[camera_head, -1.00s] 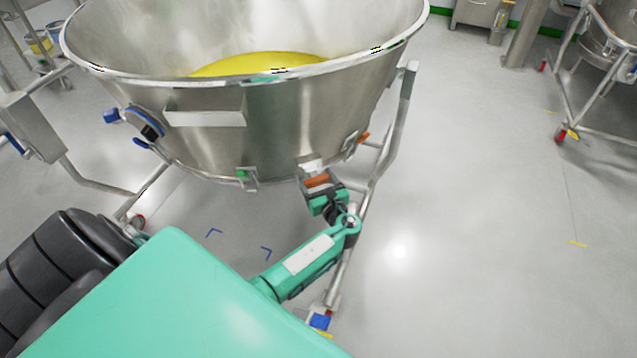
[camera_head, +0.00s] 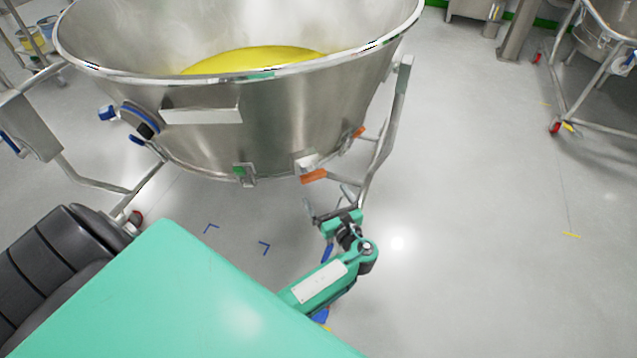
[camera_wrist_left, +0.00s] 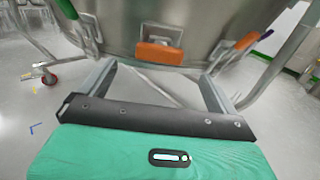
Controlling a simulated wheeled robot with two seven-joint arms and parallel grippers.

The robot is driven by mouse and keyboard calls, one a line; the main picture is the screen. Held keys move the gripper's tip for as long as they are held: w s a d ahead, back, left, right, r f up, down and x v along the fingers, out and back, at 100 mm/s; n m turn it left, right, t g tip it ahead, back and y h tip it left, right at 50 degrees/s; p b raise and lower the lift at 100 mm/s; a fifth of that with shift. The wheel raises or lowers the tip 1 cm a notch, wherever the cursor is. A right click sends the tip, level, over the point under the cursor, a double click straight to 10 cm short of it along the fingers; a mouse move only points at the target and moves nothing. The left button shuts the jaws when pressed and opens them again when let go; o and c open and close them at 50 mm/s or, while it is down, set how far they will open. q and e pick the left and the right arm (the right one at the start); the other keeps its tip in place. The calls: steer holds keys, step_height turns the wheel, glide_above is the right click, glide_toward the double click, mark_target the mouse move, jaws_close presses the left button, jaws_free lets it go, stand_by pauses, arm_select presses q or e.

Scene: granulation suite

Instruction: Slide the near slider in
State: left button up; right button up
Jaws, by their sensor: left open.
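The near slider (camera_head: 314,176) is a small orange block at a metal bracket under the lower rim of the large steel bowl (camera_head: 270,140). In the left wrist view the orange slider (camera_wrist_left: 160,53) sits ahead, between the two finger lines. My left gripper (camera_head: 328,197) is open and empty, just below and in front of the slider, apart from it. Its fingers also show in the left wrist view (camera_wrist_left: 156,74), spread wide on either side of the orange block. My right gripper is not in view.
Another orange piece (camera_head: 359,132) and a green one (camera_head: 240,171) sit along the bowl's rim. A steel frame leg (camera_head: 386,130) stands just right of the slider. Yellow material (camera_head: 255,61) lies in the bowl.

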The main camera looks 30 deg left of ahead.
arm_select(q)
steer(key=v, duration=0.3)
steer(key=shift+s+d, duration=0.25)
